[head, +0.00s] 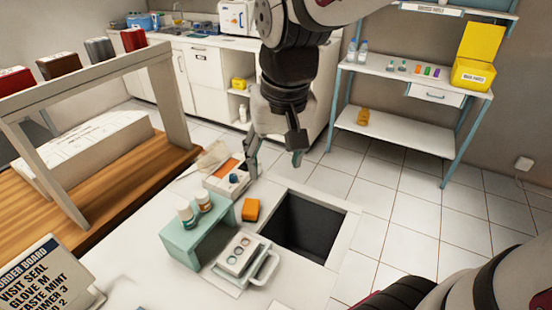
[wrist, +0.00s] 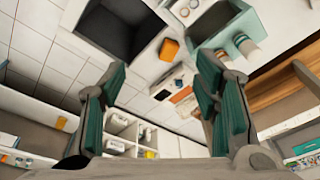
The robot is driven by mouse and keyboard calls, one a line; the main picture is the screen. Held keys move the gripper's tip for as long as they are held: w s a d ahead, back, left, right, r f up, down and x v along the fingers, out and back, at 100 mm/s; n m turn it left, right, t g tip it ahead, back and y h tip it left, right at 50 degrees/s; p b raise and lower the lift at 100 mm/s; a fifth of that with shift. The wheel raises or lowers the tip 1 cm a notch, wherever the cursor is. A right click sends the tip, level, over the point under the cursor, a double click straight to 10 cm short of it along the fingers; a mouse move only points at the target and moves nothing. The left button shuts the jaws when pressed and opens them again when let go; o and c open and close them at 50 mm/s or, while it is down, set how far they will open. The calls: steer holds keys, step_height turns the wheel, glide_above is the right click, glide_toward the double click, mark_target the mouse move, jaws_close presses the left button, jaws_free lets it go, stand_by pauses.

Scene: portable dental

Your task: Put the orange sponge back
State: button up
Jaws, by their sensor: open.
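The orange sponge (head: 251,209) is a small block lying on the white worktop (head: 160,240). It sits between the teal stand (head: 190,245) and a dark square opening (head: 305,228). My gripper (head: 275,162) is open and empty, above and beyond the sponge, apart from it. In the wrist view the sponge (wrist: 169,49) shows between the two spread teal fingers (wrist: 163,70), some distance off. Nothing hides it in either view.
Two small bottles (head: 194,210) stand on the teal stand. A white tray with round items (head: 240,254) lies in front of the sponge. A white device with an orange panel (head: 227,178) lies behind it. A blue-framed shelf (head: 400,134) stands beyond clear floor.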

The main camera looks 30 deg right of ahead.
steer(key=s+r+n+t, duration=0.1)
steer(key=s+r+n, duration=0.1)
steer(key=s, duration=1)
steer(key=shift+n+t, duration=0.3)
steer(key=shift+n, duration=0.1)
steer(key=shift+r, duration=0.15)
steer(key=shift+r+p, duration=0.35)
steer(key=shift+r, duration=0.1)
